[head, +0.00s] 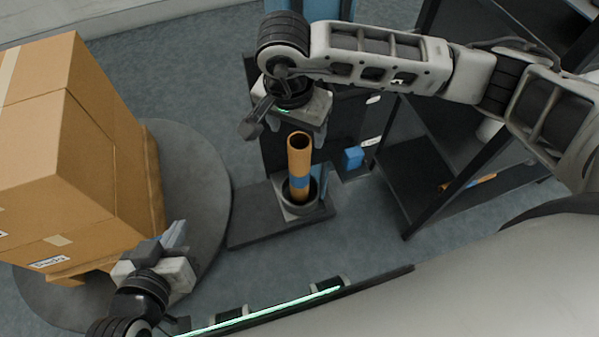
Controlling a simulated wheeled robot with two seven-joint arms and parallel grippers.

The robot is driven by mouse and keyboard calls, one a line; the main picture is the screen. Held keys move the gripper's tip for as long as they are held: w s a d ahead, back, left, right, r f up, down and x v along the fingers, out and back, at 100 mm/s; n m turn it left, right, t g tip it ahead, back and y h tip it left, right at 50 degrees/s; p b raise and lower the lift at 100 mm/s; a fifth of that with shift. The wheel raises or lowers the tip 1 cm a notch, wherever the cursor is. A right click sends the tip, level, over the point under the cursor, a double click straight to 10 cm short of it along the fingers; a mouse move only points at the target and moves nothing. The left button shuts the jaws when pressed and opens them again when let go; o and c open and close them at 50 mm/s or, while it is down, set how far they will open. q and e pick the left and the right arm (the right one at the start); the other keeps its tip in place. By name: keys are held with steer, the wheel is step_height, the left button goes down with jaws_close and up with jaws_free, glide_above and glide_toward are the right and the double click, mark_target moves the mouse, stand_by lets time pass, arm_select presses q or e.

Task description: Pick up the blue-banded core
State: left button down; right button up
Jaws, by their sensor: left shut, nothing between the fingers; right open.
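The blue-banded core (299,160) is a brown hollow tube with a blue band low on its side. It stands upright in a dark round holder (318,203) on a flat black base. My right gripper (284,132) is open just above and behind the core's top end, with its fingers apart. I cannot tell from this view whether a finger touches the tube. My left gripper (178,234) is shut and empty at the lower left, beside the cartons and well away from the core.
Large cartons (90,150) on a wooden pallet stand on a round grey plate (190,170) at the left. A dark shelf rack (425,165) at the right holds an orange-brown tube (482,180). A small blue block (353,157) sits behind the holder. Grey floor is clear below the base.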

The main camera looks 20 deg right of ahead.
mark_target(298, 145)
steer(key=f, duration=0.5)
steer(key=shift+w+d, duration=0.25)
steer(key=shift+w+d+f, duration=0.1)
steer(key=shift+w+f, duration=0.1)
steer(key=shift+f, duration=0.8)
steer(key=shift+w+d+f, duration=0.15)
steer(key=shift+f, duration=0.9)
steer(key=shift+w+d+f, duration=0.1)
steer(key=shift+w+f, duration=0.1)
steer(key=shift+f, duration=0.8)
steer(key=c, duration=1.4)
